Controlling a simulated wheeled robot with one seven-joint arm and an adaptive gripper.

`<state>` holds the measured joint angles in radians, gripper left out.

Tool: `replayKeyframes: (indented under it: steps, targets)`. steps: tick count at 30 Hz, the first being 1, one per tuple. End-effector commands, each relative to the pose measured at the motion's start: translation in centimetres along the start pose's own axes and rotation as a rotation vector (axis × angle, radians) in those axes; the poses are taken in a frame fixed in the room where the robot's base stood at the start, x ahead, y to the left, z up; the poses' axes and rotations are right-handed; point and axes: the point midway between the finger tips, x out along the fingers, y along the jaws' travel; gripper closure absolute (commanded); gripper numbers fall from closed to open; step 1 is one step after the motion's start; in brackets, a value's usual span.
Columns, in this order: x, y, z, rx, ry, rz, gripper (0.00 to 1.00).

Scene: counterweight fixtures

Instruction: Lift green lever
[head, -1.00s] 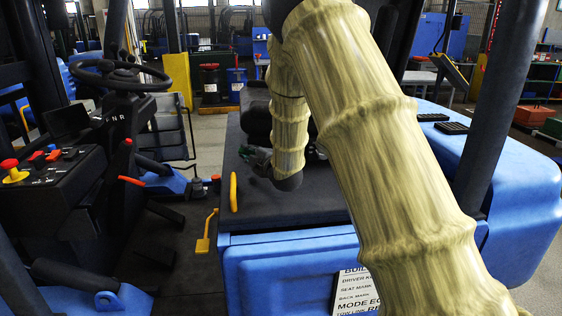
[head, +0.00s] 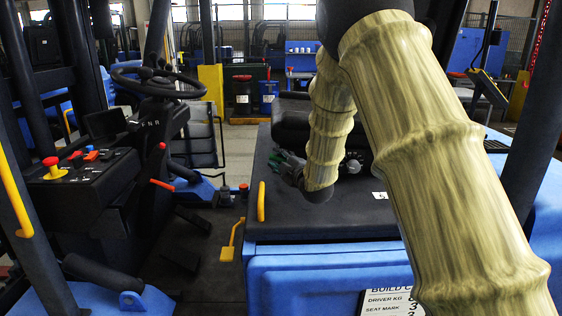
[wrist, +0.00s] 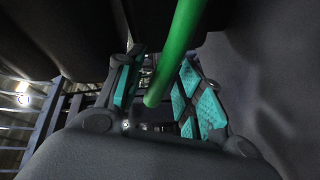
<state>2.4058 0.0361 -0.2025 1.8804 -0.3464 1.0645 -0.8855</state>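The green lever (wrist: 180,45) is a smooth green rod in the wrist view. It comes down from the top edge and its rounded end lies between the two fingers of my gripper (wrist: 160,75). The fingers have teal pads and stand apart, one on each side of the rod. There is a visible gap to the right pad; whether the left finger touches is unclear. I cannot make out the lever there.
My arm covers much of the seat in the head view. A steering wheel (head: 158,82) and a control panel (head: 85,170) with a red knob stand at left. A yellow handle (head: 261,202) and a yellow pedal (head: 230,245) are near the seat's left edge. Dark surfaces crowd the wrist view.

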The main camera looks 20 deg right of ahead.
Motion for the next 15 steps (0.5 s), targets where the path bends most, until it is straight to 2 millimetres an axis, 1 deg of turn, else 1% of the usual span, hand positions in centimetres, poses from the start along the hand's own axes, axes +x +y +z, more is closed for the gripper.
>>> replayKeyframes:
  steps: [4,7,15]
  targets:
    - [-0.3,0.1,0.0,0.0,0.0,0.001,0.62]
    - [-1.1,0.1,0.0,0.0,0.0,0.001,0.62]
    - [-4.8,0.0,0.0,0.0,-0.001,0.0,0.62]
